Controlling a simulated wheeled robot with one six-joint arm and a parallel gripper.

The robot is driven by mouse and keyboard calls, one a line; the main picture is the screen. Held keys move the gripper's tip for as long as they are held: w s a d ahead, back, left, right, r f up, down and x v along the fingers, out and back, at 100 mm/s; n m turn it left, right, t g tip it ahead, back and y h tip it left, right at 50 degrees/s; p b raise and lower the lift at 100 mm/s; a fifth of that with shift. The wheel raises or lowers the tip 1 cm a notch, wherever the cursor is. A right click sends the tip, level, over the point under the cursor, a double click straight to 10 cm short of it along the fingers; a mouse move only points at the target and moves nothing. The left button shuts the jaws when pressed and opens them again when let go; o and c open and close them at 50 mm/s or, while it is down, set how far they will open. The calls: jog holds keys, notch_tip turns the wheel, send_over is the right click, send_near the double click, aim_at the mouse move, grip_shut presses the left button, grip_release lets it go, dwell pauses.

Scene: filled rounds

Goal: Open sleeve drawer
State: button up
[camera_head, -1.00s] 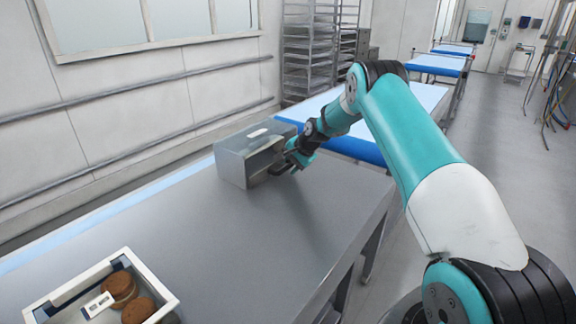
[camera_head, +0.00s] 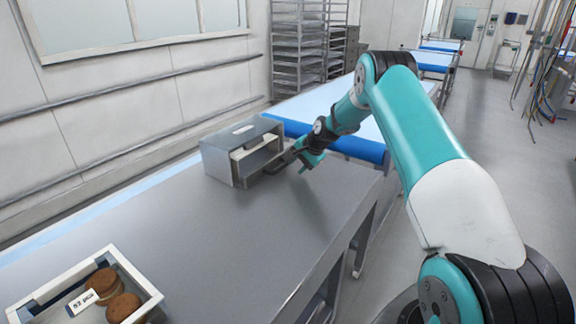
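The grey metal drawer box (camera_head: 221,166) stands on the steel table by its far end, with a pale label on its top. Its front faces right, toward my arm. The front is open to view, with pale surfaces inside and a grey drawer part (camera_head: 262,166) low in the opening. How far the drawer is out is hard to tell. My gripper (camera_head: 291,160) is at the front right of the box, close to the drawer's outer edge.
A white tray (camera_head: 135,273) with brown round discs and a small label card stands on the near left of the steel table (camera_head: 200,235). The table between tray and box is clear. A blue-edged conveyor (camera_head: 350,146) lies behind the box.

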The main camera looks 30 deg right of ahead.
aim_at(283, 167)
jog(key=a, duration=0.2)
jog(key=w+a, duration=0.1)
jog(key=a, duration=0.1)
jog(key=shift+w+r, duration=0.2)
jog(key=shift+d+r, duration=0.1)
jog(key=shift+d, duration=0.2)
jog(key=shift+s+d+r, duration=0.1)
jog(key=shift+s+r, duration=0.15)
jog(key=shift+r, duration=0.05)
jog(key=a+b+v, duration=0.1)
jog(key=b+v, duration=0.3)
jog(key=v, duration=1.2)
jog(key=shift+r+n, duration=0.25)
jog(key=shift+n, duration=0.05)
jog(key=shift+w, duration=0.1)
